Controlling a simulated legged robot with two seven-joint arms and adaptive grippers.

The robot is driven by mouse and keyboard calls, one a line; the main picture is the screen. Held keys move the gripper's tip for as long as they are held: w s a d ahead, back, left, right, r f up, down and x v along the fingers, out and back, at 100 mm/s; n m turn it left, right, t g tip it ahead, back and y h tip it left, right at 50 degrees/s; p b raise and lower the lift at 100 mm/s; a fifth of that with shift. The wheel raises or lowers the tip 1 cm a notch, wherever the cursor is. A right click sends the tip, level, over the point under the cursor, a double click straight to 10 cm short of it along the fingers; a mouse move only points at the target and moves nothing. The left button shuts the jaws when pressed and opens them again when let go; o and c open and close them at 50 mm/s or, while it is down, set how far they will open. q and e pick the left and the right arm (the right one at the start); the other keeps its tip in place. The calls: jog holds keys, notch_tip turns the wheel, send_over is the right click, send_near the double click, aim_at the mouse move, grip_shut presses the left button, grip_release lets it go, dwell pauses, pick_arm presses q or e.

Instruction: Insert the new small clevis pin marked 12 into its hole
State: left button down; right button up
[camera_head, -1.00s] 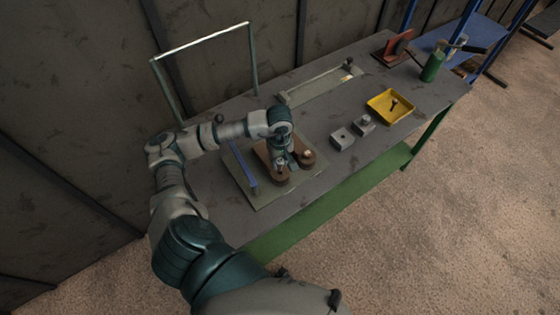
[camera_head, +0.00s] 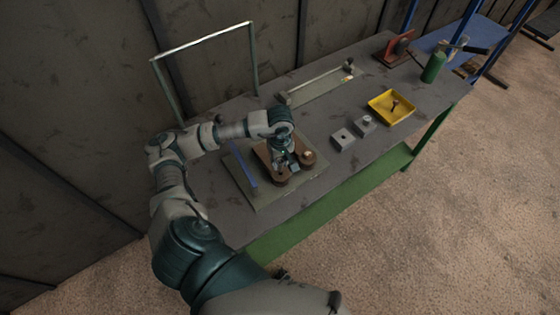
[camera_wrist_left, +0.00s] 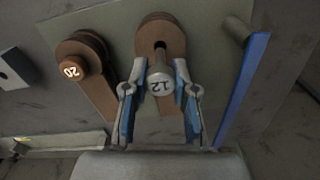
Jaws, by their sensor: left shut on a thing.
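My left gripper (camera_head: 284,165) is over the brown linkage (camera_head: 308,158) on the plate. In the left wrist view the gripper (camera_wrist_left: 160,98) is shut on the small clevis pin marked 12 (camera_wrist_left: 161,84). The pin's light round head faces the camera and its shank points towards a dark opening in the brown clevis (camera_wrist_left: 160,36). I cannot tell whether the tip is in the hole. A pin marked 20 (camera_wrist_left: 72,70) sits in the other brown clevis to the left. My right gripper is not in view.
A blue bar (camera_head: 242,165) stands beside the linkage. Two grey blocks, one nearer (camera_head: 342,139) and one farther (camera_head: 363,125), lie to the right. A yellow tray (camera_head: 378,110) holds a dark pin (camera_head: 395,104). Bare table (camera_head: 315,115) lies between.

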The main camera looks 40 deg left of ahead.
aim_at(280, 168)
pick_arm(q)
jog(key=shift+f+b, duration=2)
jog(key=shift+f, duration=0.2)
jog(key=c, duration=0.8)
grip_release()
jog(key=shift+c, duration=0.2)
jog(key=shift+r, duration=0.1)
notch_tip(280, 168, up, 12)
jog(key=shift+f, duration=0.1)
